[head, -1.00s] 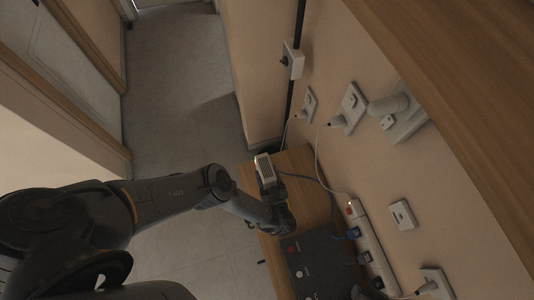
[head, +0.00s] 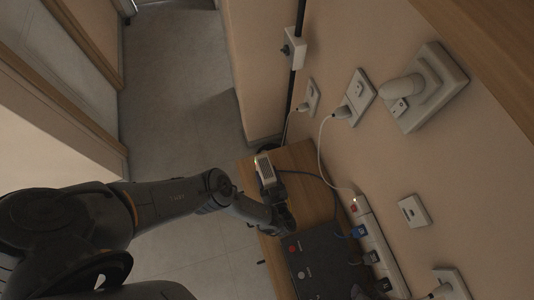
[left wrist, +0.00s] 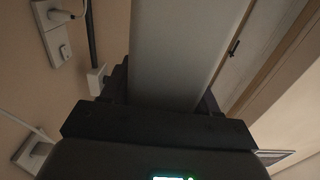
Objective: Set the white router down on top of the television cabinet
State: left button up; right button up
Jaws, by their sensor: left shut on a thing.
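The white router (head: 264,168) is a small pale box with a grille-like face, held over the wooden television cabinet (head: 305,160) in the head view. My left gripper (head: 271,184) is shut on it. In the left wrist view the router (left wrist: 185,50) is a broad pale slab standing up between the dark jaws (left wrist: 155,115). From the head view I cannot tell whether its underside touches the cabinet top. My right gripper is not in view.
A black box (head: 318,258) with small knobs sits on the cabinet. A power strip (head: 376,242) with plugs and cables runs along the wall. Wall sockets (head: 358,97) hold plugs. Bare cabinet top shows around the router. Open floor (head: 185,90) lies to the left.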

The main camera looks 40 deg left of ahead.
aim_at(270, 186)
pick_arm(q)
jog(key=shift+f, duration=0.25)
jog(key=o, duration=1.4)
jog(key=shift+c, duration=0.2)
jog(key=shift+v, duration=3.75)
